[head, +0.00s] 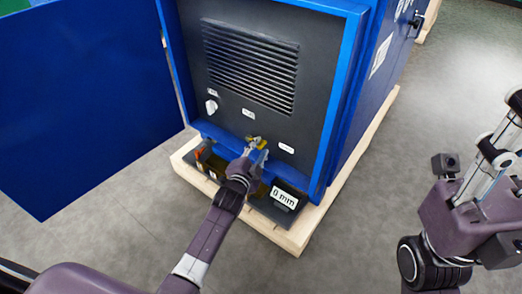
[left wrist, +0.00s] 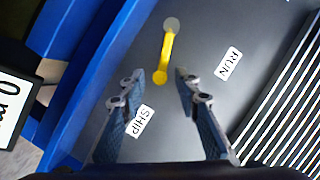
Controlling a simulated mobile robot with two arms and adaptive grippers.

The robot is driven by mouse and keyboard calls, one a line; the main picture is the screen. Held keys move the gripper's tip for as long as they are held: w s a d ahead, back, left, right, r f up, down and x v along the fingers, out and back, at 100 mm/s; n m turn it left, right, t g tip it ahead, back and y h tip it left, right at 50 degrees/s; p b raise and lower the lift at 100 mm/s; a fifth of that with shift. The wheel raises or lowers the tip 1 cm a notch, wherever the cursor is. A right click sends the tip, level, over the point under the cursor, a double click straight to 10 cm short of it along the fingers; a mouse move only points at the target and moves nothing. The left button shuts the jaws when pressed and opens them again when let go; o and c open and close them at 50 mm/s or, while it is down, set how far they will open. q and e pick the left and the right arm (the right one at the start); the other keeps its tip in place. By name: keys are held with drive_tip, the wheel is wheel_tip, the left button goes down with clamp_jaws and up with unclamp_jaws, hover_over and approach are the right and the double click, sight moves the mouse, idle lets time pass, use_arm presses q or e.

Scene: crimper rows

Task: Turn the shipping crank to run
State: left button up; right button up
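The shipping crank shows in the left wrist view as a yellow arm (left wrist: 165,54) on a grey round pivot, its knobbed end pointing towards the SHIP label (left wrist: 140,120). The RUN label (left wrist: 228,63) is on the other side, to the right. My left gripper (left wrist: 162,84) is open, with its two fingers apart on either side of the crank's knobbed end; I cannot tell if either touches it. In the head view my left gripper (head: 258,153) is at the crank (head: 262,144), low on the dark panel, and partly hides it.
The blue cabinet (head: 350,95) stands on a wooden pallet (head: 293,240), its blue door (head: 85,100) swung open to the left. A white knob (head: 211,106) and a louvred vent (head: 250,65) are on the panel. A "0 mm" sign (head: 284,197) is below.

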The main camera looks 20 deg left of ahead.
use_arm(q)
drive_tip(key=shift+b+x, duration=0.35)
drive_tip(key=shift+x, duration=0.7)
